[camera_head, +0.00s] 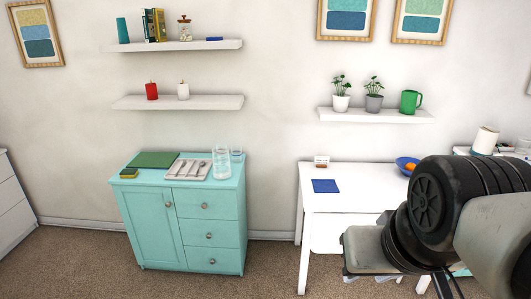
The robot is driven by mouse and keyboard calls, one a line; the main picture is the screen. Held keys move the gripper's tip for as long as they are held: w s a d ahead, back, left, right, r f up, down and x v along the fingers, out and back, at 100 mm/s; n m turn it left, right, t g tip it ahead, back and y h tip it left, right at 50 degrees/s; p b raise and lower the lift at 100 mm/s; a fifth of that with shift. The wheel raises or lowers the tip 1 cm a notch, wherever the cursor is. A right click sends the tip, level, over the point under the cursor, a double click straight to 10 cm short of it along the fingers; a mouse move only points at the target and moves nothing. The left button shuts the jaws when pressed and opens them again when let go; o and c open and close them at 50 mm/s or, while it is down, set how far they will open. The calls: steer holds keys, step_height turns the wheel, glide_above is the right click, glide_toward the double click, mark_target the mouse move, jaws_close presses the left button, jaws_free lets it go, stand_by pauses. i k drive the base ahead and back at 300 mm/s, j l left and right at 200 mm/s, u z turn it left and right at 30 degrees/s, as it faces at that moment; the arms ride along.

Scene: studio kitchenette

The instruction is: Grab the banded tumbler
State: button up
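No bands can be made out on any cup or glass at this size, so I cannot tell which one is the banded tumbler. A tall clear glass vessel (221,163) stands upright on the right part of the teal cabinet top. A smaller clear glass (237,154) stands just behind it to the right. A plain teal cylinder (123,30) stands at the left end of the upper wall shelf. My arm fills the lower right, far from the cabinet, and covers part of the white table. My gripper's fingers are not visible.
The teal cabinet (156,215) also bears a cutlery tray (203,176) and a green board (152,160). The white table (350,180) holds a blue cloth (325,186) and a blue bowl (402,162). Carpet (185,283) before the cabinet is clear.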

mark_target(237, 154)
steer(key=i+j, duration=2.7)
steer(key=i, duration=0.05)
